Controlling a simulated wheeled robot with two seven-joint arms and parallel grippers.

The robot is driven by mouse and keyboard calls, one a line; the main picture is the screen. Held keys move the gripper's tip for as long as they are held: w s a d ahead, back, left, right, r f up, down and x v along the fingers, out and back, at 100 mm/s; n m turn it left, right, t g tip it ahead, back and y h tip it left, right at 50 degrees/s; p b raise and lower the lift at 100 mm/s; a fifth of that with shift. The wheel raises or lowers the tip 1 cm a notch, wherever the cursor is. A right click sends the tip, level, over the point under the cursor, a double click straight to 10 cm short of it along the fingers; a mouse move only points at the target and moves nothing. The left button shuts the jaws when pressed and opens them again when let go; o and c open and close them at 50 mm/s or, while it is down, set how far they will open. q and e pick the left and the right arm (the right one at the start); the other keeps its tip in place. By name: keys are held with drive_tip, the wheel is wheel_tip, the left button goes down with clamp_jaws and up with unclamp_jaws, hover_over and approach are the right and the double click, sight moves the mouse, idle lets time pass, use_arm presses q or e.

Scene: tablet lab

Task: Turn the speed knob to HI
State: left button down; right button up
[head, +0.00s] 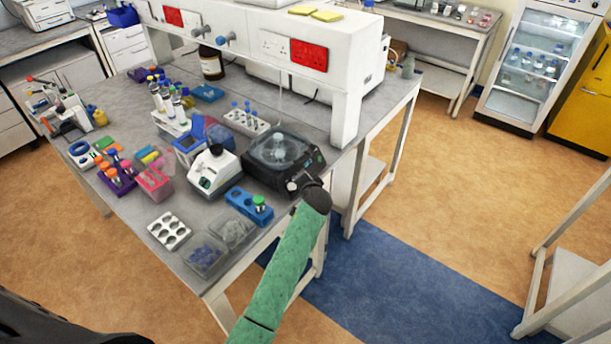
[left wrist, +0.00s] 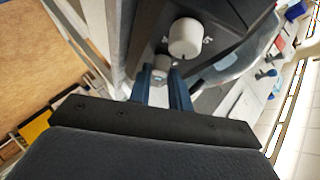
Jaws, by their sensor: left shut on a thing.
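A black benchtop device (head: 262,180) with a clear round lid stands at the front right of the bench. Its front panel (left wrist: 152,25) fills the upper middle of the left wrist view. A pale round knob (left wrist: 187,38) with small unreadable marks beside it sticks out from this panel. My left gripper (head: 298,184) is at the device's front right corner. In the left wrist view my left gripper (left wrist: 161,88) is shut on a smaller grey knob (left wrist: 160,68), just beside the pale knob. The lettering that would tell which is the speed knob is not readable. My right gripper is not in view.
A white instrument (head: 212,172) and a blue tube rack (head: 243,203) stand left of the device. A white tube rack (head: 240,122) is behind it. A white shelf unit (head: 345,105) rises at the back. Open floor lies to the right.

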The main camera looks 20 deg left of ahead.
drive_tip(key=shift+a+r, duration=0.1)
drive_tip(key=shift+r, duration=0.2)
use_arm(q)
drive_tip(key=c, duration=1.3)
unclamp_jaws()
